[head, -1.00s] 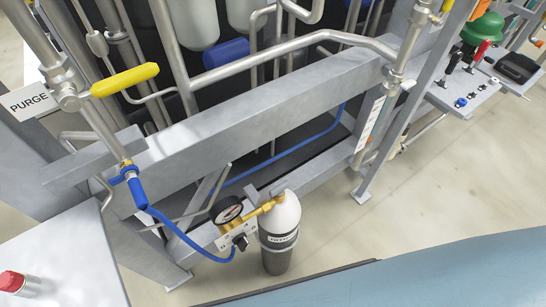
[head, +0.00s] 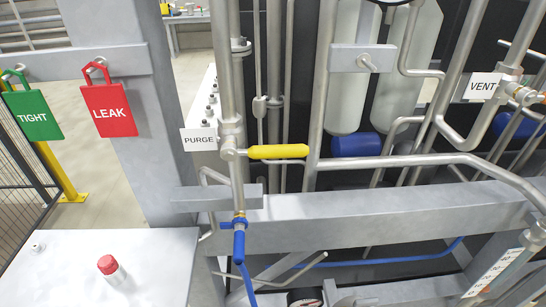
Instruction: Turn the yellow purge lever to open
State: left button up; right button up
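The yellow purge lever (head: 278,152) sticks out to the right from a valve (head: 230,150) on a vertical steel pipe. The lever lies about level, across the pipe. A white PURGE label (head: 199,139) is just left of the valve. Below, a blue hose fitting (head: 239,238) joins the lower end of the same pipe. Neither of my grippers shows in the head view.
A grey frame beam (head: 400,215) runs below the lever, and steel pipes stand close behind it. A white surface with a red-capped item (head: 107,265) is at lower left. A VENT label (head: 483,86) is at right.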

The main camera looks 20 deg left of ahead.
aim_at(230, 152)
jog(key=k, duration=0.5)
jog(key=u, duration=4.1)
jog(key=k, duration=2.3)
jog(key=z, duration=1.15)
jog(key=i, duration=0.5)
jog(key=z, duration=0.05)
